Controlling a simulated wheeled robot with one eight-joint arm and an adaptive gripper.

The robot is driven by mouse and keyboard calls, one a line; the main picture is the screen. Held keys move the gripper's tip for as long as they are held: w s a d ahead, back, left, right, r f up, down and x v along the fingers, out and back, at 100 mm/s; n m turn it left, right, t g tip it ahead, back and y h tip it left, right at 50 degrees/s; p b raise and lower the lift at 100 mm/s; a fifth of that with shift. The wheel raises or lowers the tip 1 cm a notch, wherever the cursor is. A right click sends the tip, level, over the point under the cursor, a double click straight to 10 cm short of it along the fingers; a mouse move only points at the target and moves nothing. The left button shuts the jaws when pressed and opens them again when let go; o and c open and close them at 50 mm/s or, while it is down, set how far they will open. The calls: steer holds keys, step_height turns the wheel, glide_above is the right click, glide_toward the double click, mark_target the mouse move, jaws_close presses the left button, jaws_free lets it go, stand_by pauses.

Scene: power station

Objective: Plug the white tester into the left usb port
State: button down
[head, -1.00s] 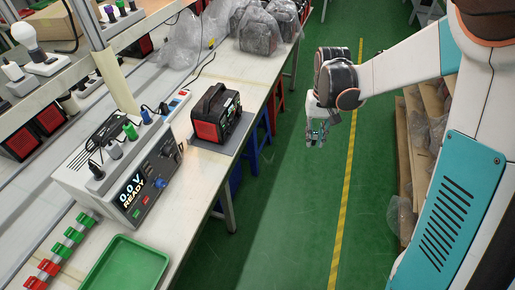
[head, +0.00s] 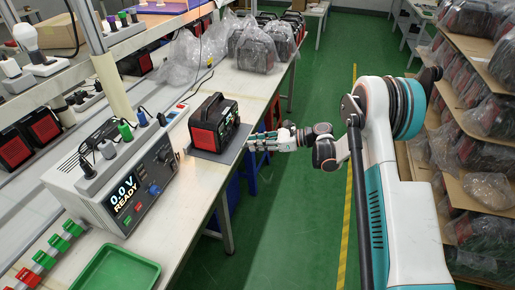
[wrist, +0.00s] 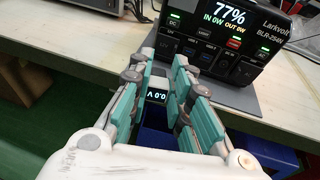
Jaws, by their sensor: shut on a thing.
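The black and red power station (head: 213,122) stands on a grey mat at the bench edge. In the wrist view its front panel (wrist: 230,48) faces me, with a lit display reading 77% and a row of small ports below it. My gripper (head: 255,142) is in front of the panel, just off the bench edge. In the wrist view my gripper (wrist: 162,72) is shut on the white tester (wrist: 157,97), whose small display reads 0.0 V upside down. The tester is apart from the panel, and the fingers hide much of it.
A bench instrument (head: 120,180) reading 0.0 V READY and a green tray (head: 115,270) stand nearer on the bench. Bagged units lie farther back. The green aisle floor (head: 290,225) is open. A shelf with bagged units (head: 475,130) is at the right.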

steer(key=w+f+m+t+y, duration=0.1)
steer(key=w+f+m+t+y+b, duration=0.1)
steer(key=w+t, duration=0.1)
steer(key=shift+d+f+t+b, duration=0.1)
steer(key=shift+t+b, duration=0.2)
steer(key=shift+w, duration=0.1)
steer(key=shift+x, duration=2.7)
steer(key=shift+a, duration=0.25)
steer(key=shift+w+a, duration=0.1)
steer(key=shift+a, duration=0.2)
steer(key=shift+w+a, duration=0.1)
steer(key=shift+a, duration=0.15)
